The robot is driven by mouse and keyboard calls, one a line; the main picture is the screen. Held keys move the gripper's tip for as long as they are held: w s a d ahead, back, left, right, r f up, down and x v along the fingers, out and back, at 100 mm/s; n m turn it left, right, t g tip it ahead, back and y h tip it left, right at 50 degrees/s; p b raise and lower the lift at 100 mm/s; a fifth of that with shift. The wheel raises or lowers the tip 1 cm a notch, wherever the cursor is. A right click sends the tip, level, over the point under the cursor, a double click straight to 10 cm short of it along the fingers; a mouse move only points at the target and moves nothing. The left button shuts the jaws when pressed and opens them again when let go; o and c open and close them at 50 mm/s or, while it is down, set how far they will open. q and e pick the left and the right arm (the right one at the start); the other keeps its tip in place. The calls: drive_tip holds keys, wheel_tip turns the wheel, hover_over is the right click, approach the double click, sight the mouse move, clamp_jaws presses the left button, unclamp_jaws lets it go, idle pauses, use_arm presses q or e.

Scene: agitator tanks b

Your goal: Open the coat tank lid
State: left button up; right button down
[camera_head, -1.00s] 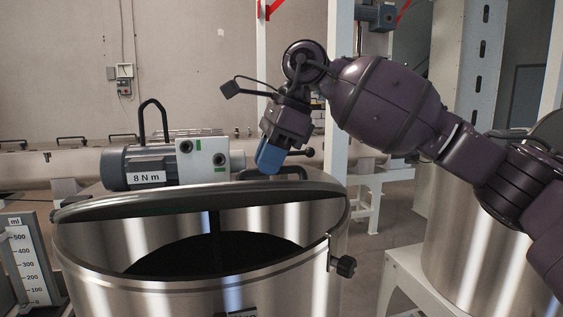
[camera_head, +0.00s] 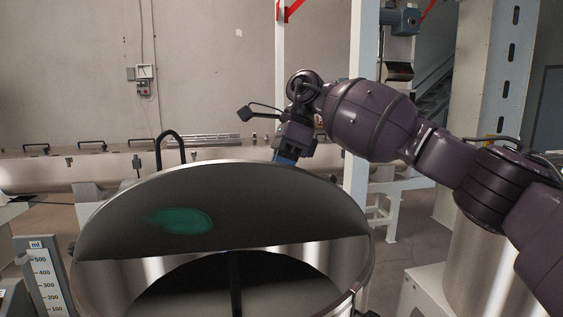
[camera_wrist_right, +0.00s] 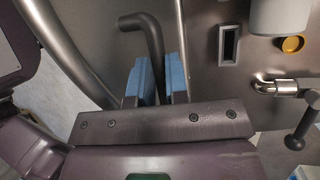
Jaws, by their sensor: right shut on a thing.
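The coat tank lid (camera_head: 290,205) is tilted up, its dark underside facing me with a green patch on it. Below it, the steel tank (camera_head: 355,290) shows its open mouth and a dark vertical shaft inside. My right gripper (camera_head: 285,159) is behind the lid's raised upper edge, its blue fingertips partly hidden by it. In the right wrist view, the blue fingers (camera_wrist_right: 160,82) are shut on the dark bent lid handle (camera_wrist_right: 150,35), close to the lid's metal top. My left gripper is out of view.
A measuring scale marked ml (camera_head: 42,275) stands at the lower left. A long horizontal steel vessel (camera_head: 40,172) runs along the back wall. A white post (camera_head: 360,110) rises behind my right arm. In the wrist view, a metal clamp with a knob (camera_wrist_right: 300,130) is at the right.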

use_arm(q)
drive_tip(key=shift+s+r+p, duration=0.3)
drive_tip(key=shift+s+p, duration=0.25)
drive_tip(key=shift+p, duration=0.7)
use_arm(e)
drive_tip(key=shift+w+a+f+m+g, duration=0.2)
drive_tip(key=shift+w+f+g, duration=0.2)
drive_tip(key=shift+w+g, duration=0.3)
drive_tip(key=shift+w+a+f+m+g, duration=0.15)
drive_tip(key=shift+w+f+g, duration=0.3)
drive_tip(key=shift+w, duration=0.45)
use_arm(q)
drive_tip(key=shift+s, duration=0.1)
use_arm(e)
drive_tip(key=shift+w, duration=0.15)
drive_tip(key=c, duration=1.4)
unclamp_jaws()
drive_tip(key=o, duration=0.3)
drive_tip(key=shift+w, duration=0.3)
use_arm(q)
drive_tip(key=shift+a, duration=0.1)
use_arm(e)
drive_tip(key=shift+s+r, duration=0.15)
drive_tip(key=shift+r, duration=0.05)
